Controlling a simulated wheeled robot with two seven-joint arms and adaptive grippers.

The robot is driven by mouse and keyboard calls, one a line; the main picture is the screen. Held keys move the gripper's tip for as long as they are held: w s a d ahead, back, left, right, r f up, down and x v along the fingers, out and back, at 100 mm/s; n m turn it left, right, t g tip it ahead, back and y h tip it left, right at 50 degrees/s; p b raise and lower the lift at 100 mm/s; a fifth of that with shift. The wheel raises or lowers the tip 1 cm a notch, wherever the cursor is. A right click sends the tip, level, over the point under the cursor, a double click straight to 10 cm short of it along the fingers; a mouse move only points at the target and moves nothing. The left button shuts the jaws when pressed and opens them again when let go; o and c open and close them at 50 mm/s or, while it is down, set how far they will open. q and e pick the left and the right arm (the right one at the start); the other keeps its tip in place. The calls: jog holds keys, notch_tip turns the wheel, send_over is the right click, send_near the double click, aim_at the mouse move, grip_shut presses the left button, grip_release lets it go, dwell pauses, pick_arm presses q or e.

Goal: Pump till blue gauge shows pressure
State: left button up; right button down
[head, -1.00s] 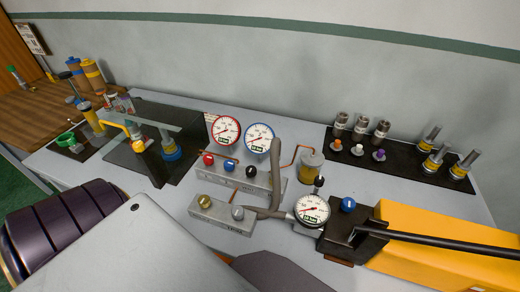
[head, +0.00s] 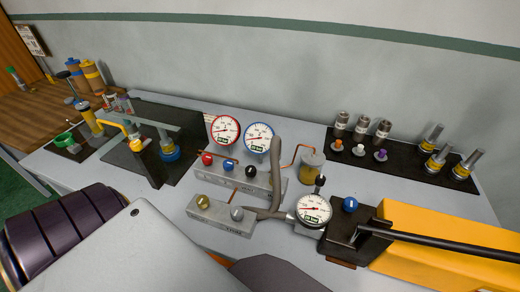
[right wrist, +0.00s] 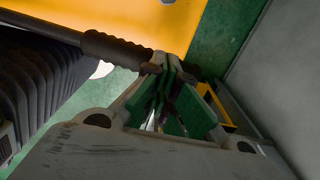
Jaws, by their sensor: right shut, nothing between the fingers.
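The blue-rimmed gauge (head: 259,138) stands upright on a grey manifold block (head: 235,178); its needle points to the lower left, and its small readout is illegible. The pump has a yellow body (head: 425,262), a white-faced gauge (head: 314,209), a blue knob (head: 350,204) and a long black lever (head: 440,242) running off the right edge. In the right wrist view, the lever's ribbed grip (right wrist: 118,47) ends close beside the fingertips of my right gripper (right wrist: 172,72). That gripper is shut and empty; I cannot tell whether it touches the grip. My left gripper is out of view.
A red-rimmed gauge (head: 225,130) stands left of the blue one. A dark clear guard (head: 150,120) and yellow vise are at left. A black mat (head: 405,172) with several fittings lies at right. A grey wall (head: 300,60) closes the back.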

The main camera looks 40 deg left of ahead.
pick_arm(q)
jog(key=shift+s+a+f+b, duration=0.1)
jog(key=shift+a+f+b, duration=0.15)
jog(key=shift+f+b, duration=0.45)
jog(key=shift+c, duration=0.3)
pick_arm(e)
jog(key=shift+d+f, duration=0.15)
jog(key=shift+f, duration=0.95)
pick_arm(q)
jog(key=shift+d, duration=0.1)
